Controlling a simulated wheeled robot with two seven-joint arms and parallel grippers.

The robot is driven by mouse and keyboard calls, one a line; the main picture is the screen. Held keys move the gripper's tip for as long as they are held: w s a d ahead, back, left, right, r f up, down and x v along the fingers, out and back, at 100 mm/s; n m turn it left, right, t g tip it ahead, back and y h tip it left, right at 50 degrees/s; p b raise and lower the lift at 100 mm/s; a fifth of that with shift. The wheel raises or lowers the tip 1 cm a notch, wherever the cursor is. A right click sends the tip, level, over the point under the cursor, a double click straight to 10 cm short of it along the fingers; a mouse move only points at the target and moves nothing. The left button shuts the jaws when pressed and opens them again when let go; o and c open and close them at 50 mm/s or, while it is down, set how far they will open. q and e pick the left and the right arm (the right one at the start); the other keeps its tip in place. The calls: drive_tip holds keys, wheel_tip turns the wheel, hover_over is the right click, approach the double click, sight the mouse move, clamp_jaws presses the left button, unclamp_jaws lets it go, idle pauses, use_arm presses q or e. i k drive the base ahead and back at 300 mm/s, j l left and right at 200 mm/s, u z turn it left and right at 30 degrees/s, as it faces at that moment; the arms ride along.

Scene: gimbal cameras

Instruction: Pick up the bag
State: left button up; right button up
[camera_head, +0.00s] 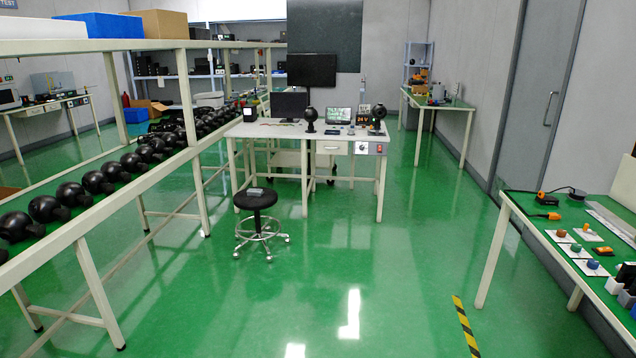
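I cannot make out a bag in the head view. A small grey object (255,191) lies on the black round stool (256,201), too small to identify. Neither of my grippers shows in the view.
A shelf rack (150,185) with several black ball-shaped devices runs along the left. A white workbench (258,131) with monitors stands at the back centre. A green-topped table (536,211) with small parts is at the right. The green floor (400,260) between is clear, with a yellow-black stripe (465,325).

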sight(252, 192)
drive_tip(key=i, duration=1.1)
drive_tip(key=i+l+u, duration=0.1)
drive_tip(key=i, duration=1.05)
drive_tip(key=i+u, duration=0.25)
drive_tip(key=i+l+u, duration=0.25)
drive_tip(key=i, duration=0.2)
drive_tip(key=i+l+u, duration=0.4)
drive_tip(key=i, duration=0.35)
drive_tip(key=i+l+u, duration=0.1)
drive_tip(key=i+l, duration=0.25)
drive_tip(key=i, duration=0.1)
